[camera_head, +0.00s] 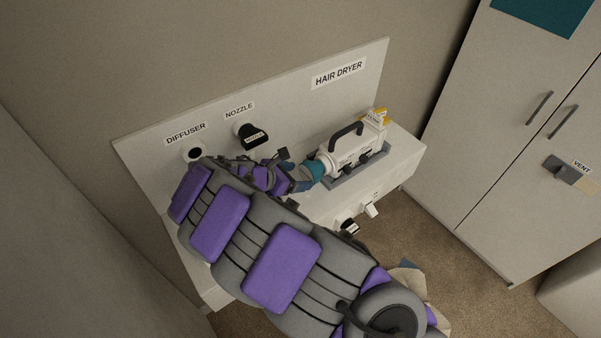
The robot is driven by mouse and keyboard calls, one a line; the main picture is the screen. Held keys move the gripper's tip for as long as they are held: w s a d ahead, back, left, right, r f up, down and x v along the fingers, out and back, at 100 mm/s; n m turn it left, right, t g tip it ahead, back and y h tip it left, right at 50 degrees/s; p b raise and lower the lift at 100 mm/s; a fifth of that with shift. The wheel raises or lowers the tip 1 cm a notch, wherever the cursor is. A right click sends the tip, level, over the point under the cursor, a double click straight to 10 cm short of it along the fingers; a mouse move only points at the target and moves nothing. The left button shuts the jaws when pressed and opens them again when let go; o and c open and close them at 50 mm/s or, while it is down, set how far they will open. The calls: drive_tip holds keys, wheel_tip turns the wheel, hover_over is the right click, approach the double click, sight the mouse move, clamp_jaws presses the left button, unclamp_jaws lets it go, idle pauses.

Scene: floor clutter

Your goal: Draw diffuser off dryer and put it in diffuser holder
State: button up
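The white hair dryer (353,154) with a black handle sits in a grey cradle on the shelf, under the HAIR DRYER label. A teal piece (317,167), which looks like the diffuser, is at its left end and seems to touch the dryer. My gripper (293,172) is at the left side of this piece, with dark finger parts close around it. My arm hides part of the gripper, so I cannot tell whether it grips. The diffuser holder (193,153), a round white fitting with a dark centre, is on the back panel below the DIFFUSER label and looks empty.
A black nozzle (254,136) is on its holder between the diffuser holder and the dryer. Small white and black items (350,226) are at the shelf's front. A cabinet (505,130) with handles stands at right. My arm covers the shelf's left part.

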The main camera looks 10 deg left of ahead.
drive_tip(key=shift+w+d, duration=0.25)
drive_tip(key=shift+d, duration=0.15)
drive_tip(key=shift+c, duration=0.7)
drive_tip(key=shift+s+d+r, duration=0.1)
drive_tip(key=shift+d+r, duration=0.1)
drive_tip(key=shift+d, duration=0.1)
drive_tip(key=c, duration=0.6)
drive_tip(key=shift+c, duration=0.6)
drive_tip(key=shift+s+a+p, duration=0.1)
drive_tip(key=shift+p, duration=0.3)
drive_tip(key=shift+s+a, duration=0.1)
clamp_jaws()
drive_tip(key=shift+a+f, duration=0.15)
drive_tip(key=shift+f, duration=0.05)
drive_tip(key=shift+s+r+p, duration=0.1)
drive_tip(key=shift+s+p, duration=0.2)
drive_tip(key=shift+p, duration=0.2)
